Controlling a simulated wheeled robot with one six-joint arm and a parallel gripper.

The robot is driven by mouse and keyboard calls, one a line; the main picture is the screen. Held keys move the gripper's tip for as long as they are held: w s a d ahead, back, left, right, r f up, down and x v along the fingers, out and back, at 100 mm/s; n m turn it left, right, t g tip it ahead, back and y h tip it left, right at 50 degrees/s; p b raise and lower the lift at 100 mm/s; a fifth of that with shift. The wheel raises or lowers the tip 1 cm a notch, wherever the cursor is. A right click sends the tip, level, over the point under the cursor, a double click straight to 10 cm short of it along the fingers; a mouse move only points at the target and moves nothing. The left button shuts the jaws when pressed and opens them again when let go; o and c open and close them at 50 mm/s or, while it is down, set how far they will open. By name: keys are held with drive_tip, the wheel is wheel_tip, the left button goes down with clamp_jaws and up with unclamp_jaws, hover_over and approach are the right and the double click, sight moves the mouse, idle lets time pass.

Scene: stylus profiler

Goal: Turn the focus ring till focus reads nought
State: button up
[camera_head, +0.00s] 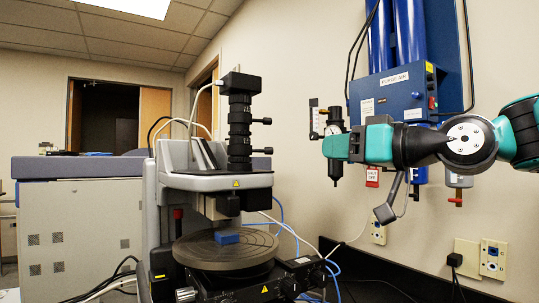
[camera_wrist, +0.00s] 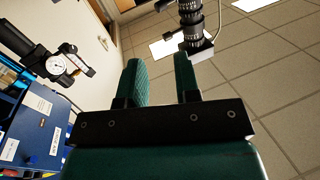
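The profiler's upright black optics tube (camera_head: 240,130) has several stacked rings and two side knobs, and stands on the grey profiler head. I cannot tell which ring is the focus ring, and no focus reading is legible. My gripper (camera_head: 335,147) is to the right of the tube at similar picture height, pointing left and clear of it. In the wrist view my gripper (camera_wrist: 158,65) has its two green fingers apart with nothing between them. Part of the ringed tube (camera_wrist: 190,22) shows at the top, beyond the right finger's tip.
A blue purge air unit (camera_head: 395,95) with a gauge (camera_head: 335,130) is on the wall behind my arm. A round stage (camera_head: 225,250) bearing a blue block (camera_head: 227,237) is below the tube. A grey cabinet (camera_head: 80,230) stands at left. Open air separates gripper and tube.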

sight(272, 151)
drive_tip(key=p+x, duration=0.7)
drive_tip(key=x, duration=0.8)
drive_tip(key=shift+a+r, duration=0.1)
drive_tip(key=shift+a, duration=0.05)
drive_tip(key=shift+w+a, duration=0.35)
drive_tip(key=shift+a, duration=0.05)
clamp_jaws()
